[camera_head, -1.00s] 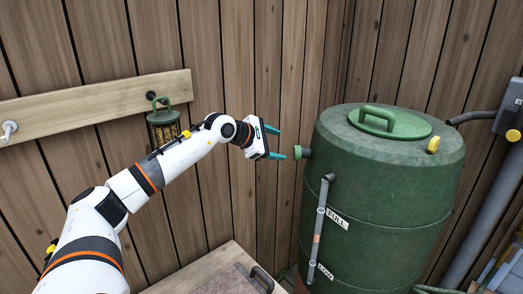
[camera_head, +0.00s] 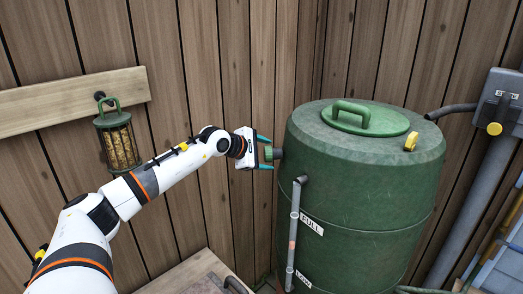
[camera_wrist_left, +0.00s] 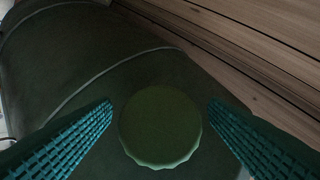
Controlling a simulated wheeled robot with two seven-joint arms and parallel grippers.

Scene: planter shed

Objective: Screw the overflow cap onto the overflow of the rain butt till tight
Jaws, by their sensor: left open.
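The rain butt (camera_head: 365,190) is a large green barrel standing at the right of the head view. The green overflow cap (camera_head: 276,153) is at the overflow on the butt's upper left side; the overflow itself is hidden behind it. In the left wrist view the cap (camera_wrist_left: 160,127) is a round disc with a scalloped edge, facing the camera between the fingers. My left gripper (camera_head: 266,153) is open, with one teal finger above the cap and one below in the head view. In the wrist view gaps show between the cap and both fingers. My right gripper is not in view.
A level tube (camera_head: 294,230) with FULL and LOW labels runs down the butt's front. A lid (camera_head: 366,118) with a handle and a yellow piece (camera_head: 411,142) sit on top. A feeder (camera_head: 117,145) hangs from the wall board at left. A wooden top (camera_head: 190,275) lies below my arm.

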